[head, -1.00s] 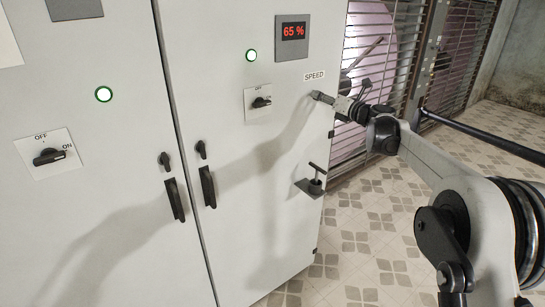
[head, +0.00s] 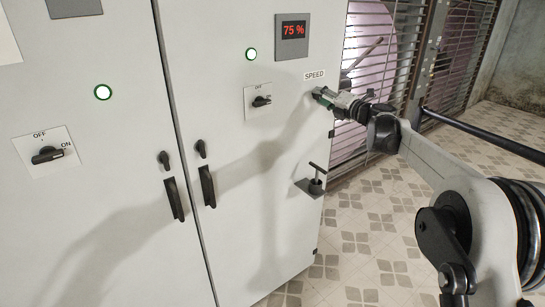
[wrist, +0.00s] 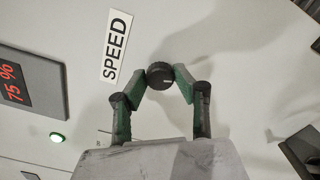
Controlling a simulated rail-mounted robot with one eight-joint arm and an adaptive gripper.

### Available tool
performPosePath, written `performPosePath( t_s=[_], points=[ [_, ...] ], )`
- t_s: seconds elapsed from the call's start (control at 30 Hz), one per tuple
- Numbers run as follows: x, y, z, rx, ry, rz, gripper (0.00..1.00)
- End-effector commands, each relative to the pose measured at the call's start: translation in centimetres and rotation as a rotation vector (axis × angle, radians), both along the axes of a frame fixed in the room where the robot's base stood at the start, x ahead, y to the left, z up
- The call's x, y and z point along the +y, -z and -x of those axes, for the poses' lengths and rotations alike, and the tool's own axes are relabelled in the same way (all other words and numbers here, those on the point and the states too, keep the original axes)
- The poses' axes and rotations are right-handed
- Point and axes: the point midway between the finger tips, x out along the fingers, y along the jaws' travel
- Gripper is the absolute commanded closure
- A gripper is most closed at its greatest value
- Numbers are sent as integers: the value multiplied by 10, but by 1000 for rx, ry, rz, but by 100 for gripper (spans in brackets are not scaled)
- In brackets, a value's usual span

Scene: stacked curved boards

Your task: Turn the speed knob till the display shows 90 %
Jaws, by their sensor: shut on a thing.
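The speed knob (wrist: 160,75) is a small round black knob with a pale mark, seen in the wrist view on the white cabinet front beside the SPEED label (wrist: 116,47). My gripper (wrist: 160,78) is shut on it, one green-padded finger at each side. In the head view my gripper (head: 322,95) is at the cabinet's right edge below the SPEED label (head: 314,76), and it hides the knob. The display (head: 293,30) reads 75 % in red; it also shows in the wrist view (wrist: 14,84).
A lit green lamp (head: 251,54) and a black rotary switch (head: 261,101) are left of my gripper. A small bracket with a T-shaped handle (head: 316,180) sticks out below it. A barred metal grille (head: 380,60) stands to the right.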

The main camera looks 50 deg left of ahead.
Motion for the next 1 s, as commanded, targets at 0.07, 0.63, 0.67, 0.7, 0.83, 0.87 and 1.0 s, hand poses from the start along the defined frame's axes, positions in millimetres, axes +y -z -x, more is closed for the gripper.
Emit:
performPosePath(
  t_s=[0.07, 0.63, 0.67, 0.7, 0.83, 0.87, 1.0],
  points=[
    [0, 0, 0, 35, 0, -2, 91],
    [0, 1, 0, 258, 0, -12, 91],
    [0, 0, 0, 282, 1, -14, 91],
    [0, 0, 0, 309, 1, -15, 91],
    [0, 0, 0, 347, 1, -17, 91],
    [0, 0, 0, 348, 1, -17, 91],
    [0, 0, 0, 346, 1, -17, 91]
  ],
)
